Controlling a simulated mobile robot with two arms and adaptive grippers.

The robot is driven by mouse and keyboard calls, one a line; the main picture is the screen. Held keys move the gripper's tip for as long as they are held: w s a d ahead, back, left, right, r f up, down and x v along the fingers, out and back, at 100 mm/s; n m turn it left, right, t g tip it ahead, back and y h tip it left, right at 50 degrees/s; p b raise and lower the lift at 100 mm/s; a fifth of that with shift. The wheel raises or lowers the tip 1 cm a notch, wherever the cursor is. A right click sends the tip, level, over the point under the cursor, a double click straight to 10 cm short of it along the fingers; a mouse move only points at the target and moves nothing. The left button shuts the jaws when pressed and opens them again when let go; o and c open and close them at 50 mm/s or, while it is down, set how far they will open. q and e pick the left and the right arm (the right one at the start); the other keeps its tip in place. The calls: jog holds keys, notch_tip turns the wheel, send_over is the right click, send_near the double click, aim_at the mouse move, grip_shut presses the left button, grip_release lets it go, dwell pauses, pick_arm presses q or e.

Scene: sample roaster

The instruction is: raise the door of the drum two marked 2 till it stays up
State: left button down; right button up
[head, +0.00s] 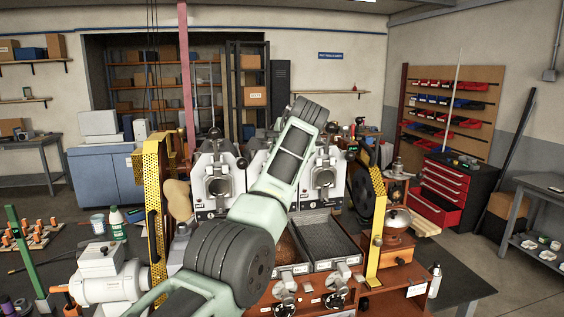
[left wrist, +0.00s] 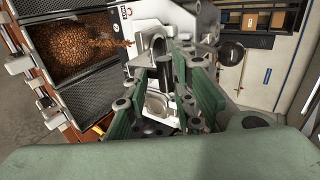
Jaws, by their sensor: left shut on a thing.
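The middle roaster drum (head: 258,160) is mostly hidden behind my left arm in the head view, and no number 2 can be read on it. In the left wrist view its white front (left wrist: 152,12) stands just beyond my left gripper (left wrist: 166,62). The green fingers are closed around a small grey metal part, which looks like the door handle; the fingers hide most of it. The left gripper itself is hidden behind my arm in the head view. My right gripper is in neither view.
Similar drums stand at the left (head: 217,187) and right (head: 323,178). Cooling trays lie below, one dark and empty-looking (head: 325,238), one with brown beans (left wrist: 75,45). Yellow perforated guards (head: 153,200) flank the machine. A red tool cabinet (head: 447,185) stands clear at the right.

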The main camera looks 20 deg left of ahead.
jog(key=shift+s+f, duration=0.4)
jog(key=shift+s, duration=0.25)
